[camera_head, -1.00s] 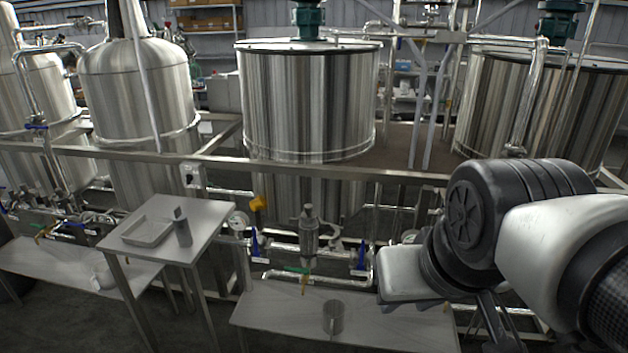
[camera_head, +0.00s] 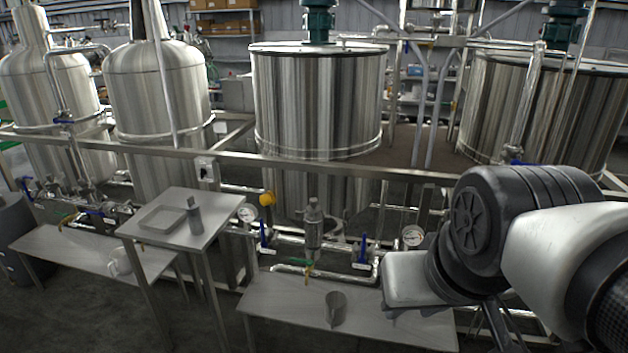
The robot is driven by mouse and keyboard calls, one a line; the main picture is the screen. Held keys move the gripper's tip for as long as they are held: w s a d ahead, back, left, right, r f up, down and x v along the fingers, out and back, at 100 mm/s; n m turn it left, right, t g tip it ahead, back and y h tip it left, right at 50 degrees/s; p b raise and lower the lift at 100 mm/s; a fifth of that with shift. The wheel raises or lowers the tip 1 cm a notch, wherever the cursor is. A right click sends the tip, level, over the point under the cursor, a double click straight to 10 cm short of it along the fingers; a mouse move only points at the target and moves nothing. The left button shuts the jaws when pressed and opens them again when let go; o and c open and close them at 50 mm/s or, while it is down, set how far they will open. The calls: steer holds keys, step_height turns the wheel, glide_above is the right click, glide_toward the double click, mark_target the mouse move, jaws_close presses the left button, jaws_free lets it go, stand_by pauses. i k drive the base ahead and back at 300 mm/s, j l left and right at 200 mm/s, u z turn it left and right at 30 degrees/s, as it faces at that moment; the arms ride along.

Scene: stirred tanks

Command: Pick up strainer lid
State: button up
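A metal strainer body (camera_head: 313,232) stands upright in the pipework below the middle tank. A small cap-like top (camera_head: 313,204) sits on it, which looks like the strainer lid, but it is too small to be sure. My arm reaches in from the right, and its end hangs at the lower right. My gripper (camera_head: 492,322) shows only as dark parts under the arm, partly hidden, right of the strainer and apart from it. Whether its fingers are open cannot be seen.
A low bench (camera_head: 285,312) with a metal cup (camera_head: 336,308) stands below the strainer. A higher table (camera_head: 170,212) at left holds a tray (camera_head: 161,220) and a small cylinder (camera_head: 194,215). A left bench (camera_head: 60,245) holds a white jug (camera_head: 120,262). A frame rail (camera_head: 300,165) crosses above the pipes.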

mark_target(313, 214)
steer(key=i+j+z, duration=0.5)
steer(key=i+j, duration=1.15)
steer(key=j, duration=0.15)
